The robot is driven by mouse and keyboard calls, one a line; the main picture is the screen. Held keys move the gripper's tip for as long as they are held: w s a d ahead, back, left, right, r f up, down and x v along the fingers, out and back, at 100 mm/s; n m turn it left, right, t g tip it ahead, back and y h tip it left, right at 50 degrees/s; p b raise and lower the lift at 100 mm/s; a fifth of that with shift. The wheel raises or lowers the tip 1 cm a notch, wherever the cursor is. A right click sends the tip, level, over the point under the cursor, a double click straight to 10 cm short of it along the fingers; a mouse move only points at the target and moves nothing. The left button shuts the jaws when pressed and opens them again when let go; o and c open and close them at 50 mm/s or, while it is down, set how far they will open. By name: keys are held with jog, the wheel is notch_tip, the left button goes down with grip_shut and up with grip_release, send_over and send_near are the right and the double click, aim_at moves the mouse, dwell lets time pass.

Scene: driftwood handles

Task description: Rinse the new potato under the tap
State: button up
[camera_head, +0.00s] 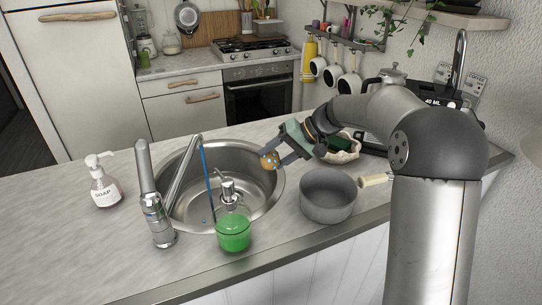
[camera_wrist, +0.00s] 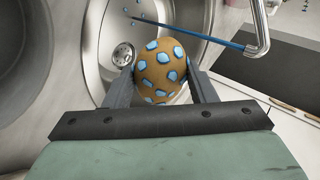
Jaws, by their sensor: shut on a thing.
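The new potato (camera_wrist: 161,70) is brown with several light blue patches on its skin. My gripper (camera_head: 269,160) is shut on the potato, one finger on each side, and holds it over the right rim of the round steel sink (camera_head: 178,192). The potato also shows in the head view (camera_head: 268,162). The tap (camera_head: 183,168) has its spout over the sink, and a thin blue stream (camera_head: 207,178) runs down from it. In the wrist view the stream (camera_wrist: 190,32) passes beyond the potato, apart from it. Blue drops lie in the basin near the drain (camera_wrist: 123,54).
A green soap dispenser (camera_head: 233,230) stands at the sink's front edge. A grey saucepan (camera_head: 327,196) stands to the right, close below my gripper. A white soap bottle (camera_head: 104,182) stands left of the sink. The counter (camera_head: 50,235) at left front is clear.

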jog(key=shift+p+v, duration=1.25)
jog(key=shift+v, duration=1.45)
jog(key=shift+f, duration=0.1)
